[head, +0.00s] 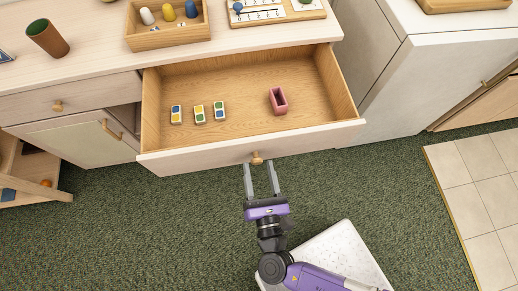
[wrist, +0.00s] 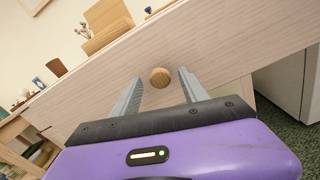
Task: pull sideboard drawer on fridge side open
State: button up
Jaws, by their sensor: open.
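The sideboard drawer on the fridge side (head: 205,158) is pulled well out, and its wooden interior shows. Its round wooden knob (head: 257,158) is at the middle of the front panel. My gripper (head: 260,166) is in front of the panel with its two fingers apart, one on each side of the knob. In the wrist view the knob (wrist: 160,77) sits between the open fingertips, and I see a gap on both sides. Inside the drawer are several small coloured tiles (head: 198,114) and a pink open box (head: 278,100).
The sideboard top (head: 88,50) holds a brown cup (head: 47,38), a wooden tray of pegs (head: 168,35) and a game board. The white fridge (head: 440,70) stands to the right. A closed drawer (head: 75,100) is at left. Green carpet (head: 150,230) in front is clear.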

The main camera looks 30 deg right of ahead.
jog(key=v, duration=0.7)
jog(key=shift+s+b, duration=0.3)
jog(key=shift+b, duration=0.05)
